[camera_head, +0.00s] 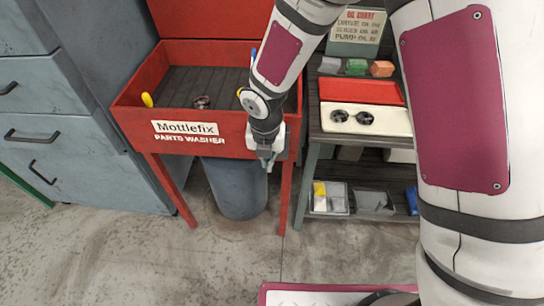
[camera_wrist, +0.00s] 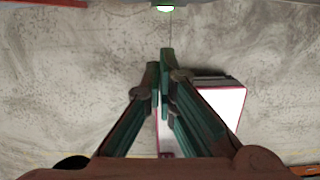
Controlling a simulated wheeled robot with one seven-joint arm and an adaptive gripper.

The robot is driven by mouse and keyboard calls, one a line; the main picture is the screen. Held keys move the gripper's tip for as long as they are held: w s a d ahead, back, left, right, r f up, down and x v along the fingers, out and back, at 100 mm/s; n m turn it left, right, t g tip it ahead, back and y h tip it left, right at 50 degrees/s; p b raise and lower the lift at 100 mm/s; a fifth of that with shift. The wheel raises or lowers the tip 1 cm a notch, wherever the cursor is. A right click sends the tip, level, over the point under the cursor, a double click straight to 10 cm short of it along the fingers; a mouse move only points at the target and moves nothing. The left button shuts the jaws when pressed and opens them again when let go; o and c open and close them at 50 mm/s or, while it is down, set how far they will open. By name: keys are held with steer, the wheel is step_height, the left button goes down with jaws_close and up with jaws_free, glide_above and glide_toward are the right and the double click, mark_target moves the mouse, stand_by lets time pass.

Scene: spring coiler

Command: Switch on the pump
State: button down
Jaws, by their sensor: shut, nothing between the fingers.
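The red parts washer (camera_head: 130,112) stands left of centre, with a "Mottlefix Parts Washer" label on its front. No pump switch can be made out for certain in the head view, and my arm covers the right part of the washer's front. My gripper (camera_head: 267,162) is in front of that part, low near the front's bottom edge; contact cannot be told. In the wrist view my gripper (camera_wrist: 161,60) is shut with its fingertips together and empty. Ahead of the tips, at the top edge, is a small bright white piece with a green rim (camera_wrist: 166,9); I cannot tell whether it is the switch.
A grey bin (camera_head: 235,190) stands under the washer. To the right is a shelf unit with a red tray (camera_head: 360,90), a cream tray (camera_head: 395,122) and small bins below. Grey cabinets (camera_head: 60,150) stand at the left.

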steer(key=s+r+p, duration=0.1)
steer(key=s+r, duration=0.3)
steer(key=r, duration=0.5)
steer(key=shift+a+r, duration=0.1)
steer(key=s+d+r+m+t+h+p, duration=0.1)
steer(key=s+d+r+m, duration=0.1)
steer(key=d+r+m, duration=0.65)
steer(key=s+d+r+m+t, duration=0.1)
steer(key=s+d+r+m, duration=0.2)
steer(key=d+r+m, duration=0.5)
steer(key=s+d+r+m, duration=0.3)
steer(key=s+m, duration=0.4)
steer(key=m, duration=0.2)
steer(key=s+d+r+m+y, duration=0.1)
steer(key=s+d+r+m, duration=0.1)
steer(key=s+m, duration=0.4)
steer(key=d+m, duration=0.1)
steer(key=m, duration=0.3)
steer(key=shift+s+d+r+t+p, duration=0.3)
steer(key=shift+s+r+t+p, duration=0.1)
